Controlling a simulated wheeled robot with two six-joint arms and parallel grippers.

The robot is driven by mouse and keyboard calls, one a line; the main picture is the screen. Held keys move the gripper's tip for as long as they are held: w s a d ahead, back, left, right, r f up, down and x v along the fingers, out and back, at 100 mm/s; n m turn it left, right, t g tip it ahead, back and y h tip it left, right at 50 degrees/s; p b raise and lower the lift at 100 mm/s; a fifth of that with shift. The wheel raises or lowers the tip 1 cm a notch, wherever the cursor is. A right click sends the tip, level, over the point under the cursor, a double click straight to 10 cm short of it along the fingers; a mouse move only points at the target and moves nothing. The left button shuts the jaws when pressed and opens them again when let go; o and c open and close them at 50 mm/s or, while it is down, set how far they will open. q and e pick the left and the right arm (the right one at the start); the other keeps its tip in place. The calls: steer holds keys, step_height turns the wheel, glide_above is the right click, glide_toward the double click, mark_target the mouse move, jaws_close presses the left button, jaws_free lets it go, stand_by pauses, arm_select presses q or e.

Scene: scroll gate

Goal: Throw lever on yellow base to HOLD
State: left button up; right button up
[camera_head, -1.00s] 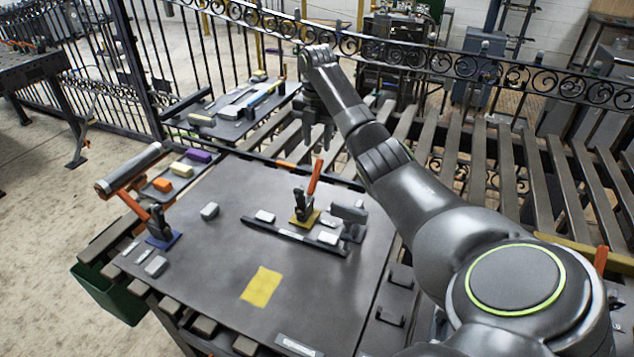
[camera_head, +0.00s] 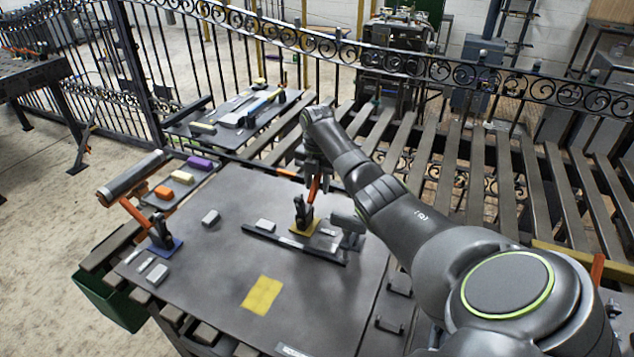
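The yellow base (camera_head: 299,229) sits on the dark worktable, right of its middle, with a dark clamp body on it. Its lever has an orange handle (camera_head: 313,188) that stands up, leaning slightly right. My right gripper (camera_head: 314,170) is lowered at the top of this handle, fingers pointing down. The fingers overlap the handle top, and I cannot tell whether they touch it or how far apart they are. Small pale plates lie near the base, one (camera_head: 265,225) to its left; no HOLD lettering is readable. My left gripper is not in view.
A dark rail (camera_head: 285,241) runs in front of the yellow base, and a grey block (camera_head: 347,222) stands to its right. A flat yellow patch (camera_head: 262,295) marks the front. Slatted rollers and an iron fence lie behind.

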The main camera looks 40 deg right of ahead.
mark_target(314, 186)
jaws_close()
steer(key=shift+r, duration=0.1)
steer(key=shift+a+r+p, duration=0.15)
steer(key=shift+r+p, duration=0.1)
steer(key=shift+p, duration=0.45)
steer(key=a+h+p, duration=0.1)
steer(key=p, duration=0.2)
steer(key=s+r+t+h+p, duration=0.1)
steer(key=h+p, duration=0.1)
steer(key=p, duration=0.1)
steer(key=a+r+t+h+p, duration=0.1)
steer(key=p, duration=0.2)
steer(key=shift+s+a+h+p, duration=0.2)
steer(key=shift+a+h+p, duration=0.1)
steer(key=shift+a+p, duration=0.1)
steer(key=shift+s+a+r+t+h+p, duration=0.1)
steer(key=shift+s+a+t+h+p, duration=0.1)
steer(key=shift+a+t+h+p, duration=0.35)
steer(key=shift+d+h+p, duration=0.15)
steer(key=shift+h+p, duration=0.15)
steer(key=shift+h, duration=0.05)
steer(key=shift+o, duration=0.6)
jaws_free()
